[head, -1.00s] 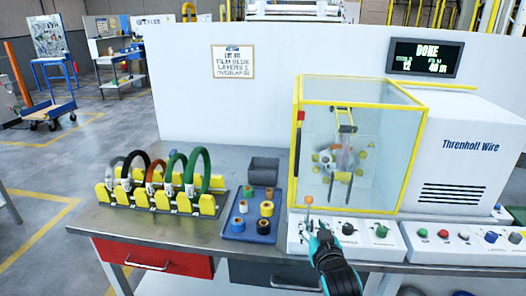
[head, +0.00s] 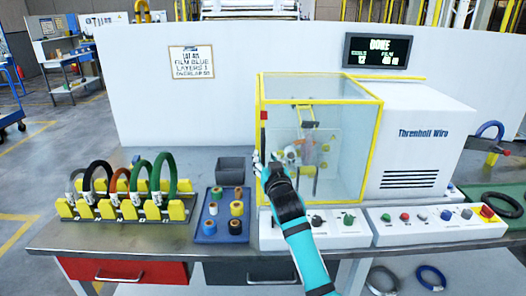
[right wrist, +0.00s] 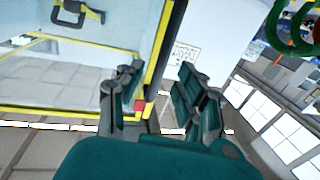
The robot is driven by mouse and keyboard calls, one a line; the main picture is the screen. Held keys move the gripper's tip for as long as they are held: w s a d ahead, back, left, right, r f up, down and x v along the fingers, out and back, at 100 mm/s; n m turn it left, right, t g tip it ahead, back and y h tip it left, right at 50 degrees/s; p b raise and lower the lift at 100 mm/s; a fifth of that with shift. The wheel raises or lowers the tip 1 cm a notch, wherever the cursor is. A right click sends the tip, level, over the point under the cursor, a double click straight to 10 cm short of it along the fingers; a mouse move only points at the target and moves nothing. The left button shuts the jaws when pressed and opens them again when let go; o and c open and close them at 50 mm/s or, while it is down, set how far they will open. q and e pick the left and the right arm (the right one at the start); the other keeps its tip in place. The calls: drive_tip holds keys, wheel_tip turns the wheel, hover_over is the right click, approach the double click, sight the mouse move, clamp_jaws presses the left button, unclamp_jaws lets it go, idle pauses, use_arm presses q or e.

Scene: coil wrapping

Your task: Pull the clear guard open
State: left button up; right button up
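The clear guard (head: 345,150) is a see-through box with a yellow frame on the front of the white machine. It looks closed, with winding parts showing through it. In the right wrist view its yellow-edged panel (right wrist: 85,72) fills the upper left, and a red block (right wrist: 140,105) sits at its corner. My right gripper (head: 266,165) is at the guard's left front edge. In the right wrist view the gripper's fingers (right wrist: 162,92) are apart, with the guard's edge between or just behind them; contact is unclear. My left gripper is out of view.
A coil rack (head: 125,208) and blue tray (head: 222,228) of tape rolls stand left of the guard. A grey bin (head: 234,170) is behind the tray. Control panels (head: 345,222) with knobs lie in front.

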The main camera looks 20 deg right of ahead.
sight(263, 155)
drive_tip(key=shift+w+d, duration=0.15)
drive_tip(key=shift+w, duration=2)
clamp_jaws()
drive_tip(key=shift+w+f, duration=0.1)
drive_tip(key=shift+f, duration=0.1)
